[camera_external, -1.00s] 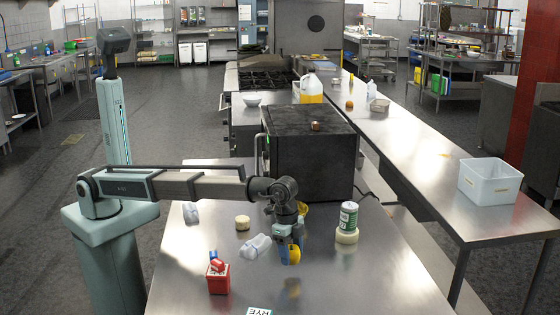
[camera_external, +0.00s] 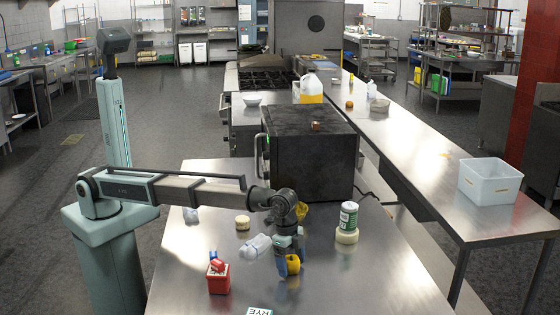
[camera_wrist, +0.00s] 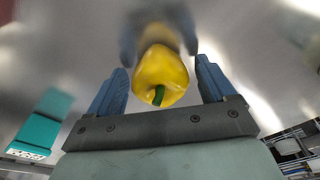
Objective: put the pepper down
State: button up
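The yellow pepper (camera_external: 293,265) is at the steel tabletop (camera_external: 345,275), between the fingers of my gripper (camera_external: 291,267). In the wrist view the pepper (camera_wrist: 160,76) shows its green stem toward the camera. The blue fingers of my gripper (camera_wrist: 163,85) stand apart, with a gap on both sides of the pepper. The pepper's reflection shows just beyond it in the steel. It looks to be resting on the table, though its underside is hidden.
A clear bottle (camera_external: 256,246) lies close left of my gripper. A red box (camera_external: 218,278) stands at the front left. A green-and-white can (camera_external: 348,215) sits on a pale round item to the right. A dark oven (camera_external: 310,155) stands behind. The front right tabletop is clear.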

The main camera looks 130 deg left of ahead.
notch_tip(320, 180, up, 12)
jog(key=s, duration=0.1)
jog(key=shift+s, duration=0.4)
dwell(0.3)
